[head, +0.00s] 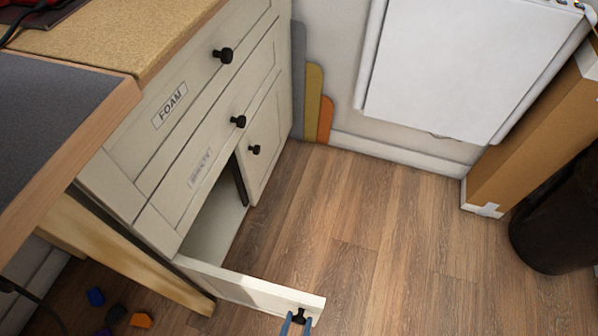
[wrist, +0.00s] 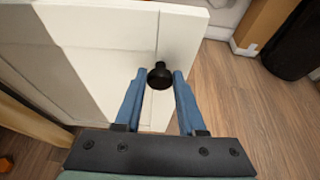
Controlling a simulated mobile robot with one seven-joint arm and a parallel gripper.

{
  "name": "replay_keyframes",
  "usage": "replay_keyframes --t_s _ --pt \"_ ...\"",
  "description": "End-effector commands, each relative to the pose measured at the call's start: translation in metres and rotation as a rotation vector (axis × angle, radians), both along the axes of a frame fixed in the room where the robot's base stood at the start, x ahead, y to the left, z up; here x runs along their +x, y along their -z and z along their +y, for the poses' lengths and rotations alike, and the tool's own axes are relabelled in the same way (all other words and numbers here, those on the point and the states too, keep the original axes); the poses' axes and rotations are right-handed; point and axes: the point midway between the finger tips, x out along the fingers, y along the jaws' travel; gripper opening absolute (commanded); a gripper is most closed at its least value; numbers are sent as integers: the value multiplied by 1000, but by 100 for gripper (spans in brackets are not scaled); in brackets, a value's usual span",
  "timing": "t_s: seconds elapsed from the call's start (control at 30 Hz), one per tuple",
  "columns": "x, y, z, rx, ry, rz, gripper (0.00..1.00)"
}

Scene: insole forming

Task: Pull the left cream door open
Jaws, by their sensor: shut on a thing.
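The left cream door (head: 240,288) stands swung well out from the cabinet, and the cabinet's pale interior (head: 212,225) shows behind it. In the wrist view the door's panelled face (wrist: 105,50) fills the upper left. Its black knob (wrist: 160,76) sits between the two blue fingers of my gripper (wrist: 157,77). In the head view my gripper (head: 295,322) is at the bottom edge, at the knob (head: 300,314) near the door's free end. My gripper is shut on the knob.
The right cream door (head: 262,145) is closed. Drawers, one labelled FOAM (head: 170,105), are above. A wooden table leg (head: 145,265) stands close left of the door. Open wood floor (head: 350,230) lies to the right. A cardboard box (head: 530,140) and black bin (head: 560,220) are farther right.

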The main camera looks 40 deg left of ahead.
Motion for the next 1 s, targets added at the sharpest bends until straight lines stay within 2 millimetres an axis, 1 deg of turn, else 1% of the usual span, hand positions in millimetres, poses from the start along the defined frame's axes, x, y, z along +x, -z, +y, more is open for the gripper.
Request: replay_keyframes --t_s 0.2,0.57,0.6,0.73,0.77,1.0 --pt "-6 0 -2 3 17 0 0" --pt "-6 0 -2 2 19 0 0" --pt "-6 0 -2 2 19 0 41" --pt "-6 0 -2 2 18 0 64" --pt "-6 0 -2 2 18 0 68" --pt "-6 0 -3 1 19 0 68"
